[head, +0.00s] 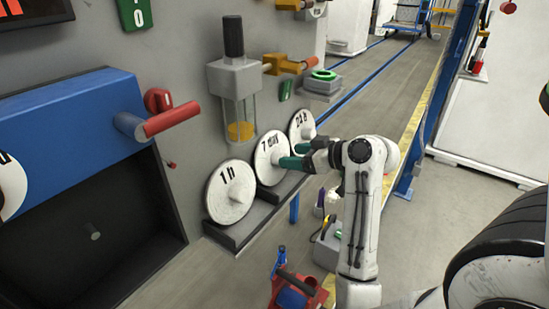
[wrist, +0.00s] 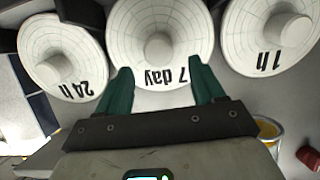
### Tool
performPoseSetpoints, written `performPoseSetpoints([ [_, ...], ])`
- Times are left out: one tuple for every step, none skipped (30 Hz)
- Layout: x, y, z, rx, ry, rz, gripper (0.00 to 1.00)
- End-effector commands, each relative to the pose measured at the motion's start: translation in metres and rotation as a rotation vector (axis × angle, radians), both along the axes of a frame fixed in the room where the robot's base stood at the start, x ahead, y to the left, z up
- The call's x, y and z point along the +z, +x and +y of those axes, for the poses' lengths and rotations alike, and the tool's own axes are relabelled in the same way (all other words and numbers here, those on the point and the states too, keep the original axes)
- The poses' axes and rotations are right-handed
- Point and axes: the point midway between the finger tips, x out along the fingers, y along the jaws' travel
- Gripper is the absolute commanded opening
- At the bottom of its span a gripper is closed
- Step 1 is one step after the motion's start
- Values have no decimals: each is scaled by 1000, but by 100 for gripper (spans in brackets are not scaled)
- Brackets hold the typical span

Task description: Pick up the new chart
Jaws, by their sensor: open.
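Three white chart discs with raised hubs lean in a row on a dark ledge: the "1h" chart (head: 229,196), the "7 day" chart (head: 268,158) and the "24h" chart (head: 300,128). I cannot tell from their looks which one is the new chart. My gripper (head: 291,155) is open in front of the "7 day" chart. In the wrist view, its green fingers (wrist: 160,68) point at the "7 day" chart (wrist: 140,25), just short of its hub and spread to either side. The "24h" chart (wrist: 62,55) and the "1h" chart (wrist: 262,40) flank it there, upside down.
A blue-topped dark case (head: 70,140) stands open at left, with part of a white disc (head: 10,187) at the picture's edge. A glass-sided oiler (head: 238,85) hangs above the charts. A red tray (head: 300,292) with tools is below.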

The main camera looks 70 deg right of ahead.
Motion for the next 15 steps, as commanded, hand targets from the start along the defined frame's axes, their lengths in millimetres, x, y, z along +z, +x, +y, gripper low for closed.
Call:
performPoseSetpoints([
  [-2,7,0,5,4,1,68],
  [-3,11,-1,5,4,1,68],
  [-5,17,-2,5,5,2,68],
  [-7,21,-3,5,5,2,68],
  [-9,25,-4,5,4,2,68],
  [-12,30,-5,5,3,0,68],
  [-13,33,-6,4,3,0,68],
  [-14,35,-7,3,3,0,68],
  [-16,37,-8,2,3,0,68],
  [-16,39,-8,1,2,1,68],
  [-17,40,-8,1,2,1,68],
  [-18,40,-9,1,2,1,68],
  [-18,41,-9,1,2,1,68],
  [-18,41,-9,1,2,1,68],
  [-18,41,-9,1,2,0,68],
])
